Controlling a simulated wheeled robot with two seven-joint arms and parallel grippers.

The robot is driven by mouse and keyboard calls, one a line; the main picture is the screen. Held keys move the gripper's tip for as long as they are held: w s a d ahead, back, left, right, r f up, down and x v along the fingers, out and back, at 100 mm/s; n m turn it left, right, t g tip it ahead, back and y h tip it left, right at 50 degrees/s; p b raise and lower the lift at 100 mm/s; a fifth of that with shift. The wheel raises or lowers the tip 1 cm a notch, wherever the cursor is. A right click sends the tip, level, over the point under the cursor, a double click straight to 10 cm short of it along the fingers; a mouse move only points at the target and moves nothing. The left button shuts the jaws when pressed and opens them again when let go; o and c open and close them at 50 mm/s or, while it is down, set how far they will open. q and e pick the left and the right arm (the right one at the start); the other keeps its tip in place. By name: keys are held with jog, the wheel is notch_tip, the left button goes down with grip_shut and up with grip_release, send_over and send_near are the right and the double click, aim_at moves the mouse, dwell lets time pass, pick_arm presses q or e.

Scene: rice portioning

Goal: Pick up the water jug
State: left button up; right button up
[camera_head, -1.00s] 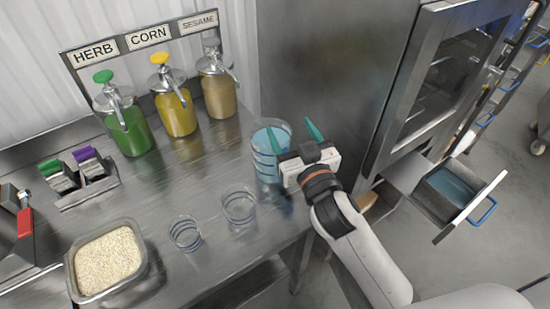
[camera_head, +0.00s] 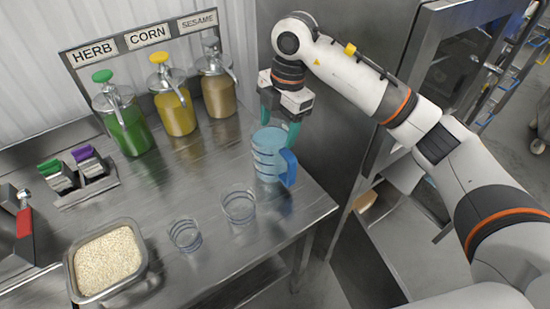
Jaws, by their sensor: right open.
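The water jug (camera_head: 268,155) is a clear blue-tinted pitcher with dark bands and a blue handle (camera_head: 289,168) on its right side. It stands upright on the steel table near the right edge. My right gripper (camera_head: 280,127) is above and just behind the jug, pointing down, with its teal fingers apart. One finger shows beside the jug's rim; the other is partly hidden by the jug. I cannot tell whether the fingers touch the jug. My left gripper is not in view.
Two clear measuring cups, a smaller one (camera_head: 185,235) and a larger one (camera_head: 239,205), stand in front of the jug. A tub of rice (camera_head: 139,281) sits at front left. Herb, corn and sesame pump bottles (camera_head: 176,113) line the back. A steel cabinet (camera_head: 335,125) rises at the right.

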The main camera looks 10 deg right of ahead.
aim_at(288, 153)
jog(key=shift+m+h, duration=0.6)
jog(key=shift+h, duration=0.2)
jog(key=d+f, duration=0.1)
jog(key=d+f+p, duration=0.1)
jog(key=f, duration=0.1)
jog(key=d+f, duration=0.1)
jog(key=f, duration=0.1)
jog(key=shift+w+f+p, duration=0.1)
jog(key=shift+w+p, duration=0.15)
jog(key=shift+p, duration=0.05)
jog(key=shift+s+a+f+p, duration=0.1)
jog(key=shift+a+f+p, duration=0.05)
jog(key=shift+f+p, duration=0.4)
notch_tip(288, 153, down, 4)
jog(key=shift+s+a+r+p, duration=0.15)
jog(key=shift+r+p, duration=0.05)
jog(key=shift+p, duration=0.65)
jog(key=shift+f, duration=0.45)
grip_shut()
jog(key=shift+r, duration=0.1)
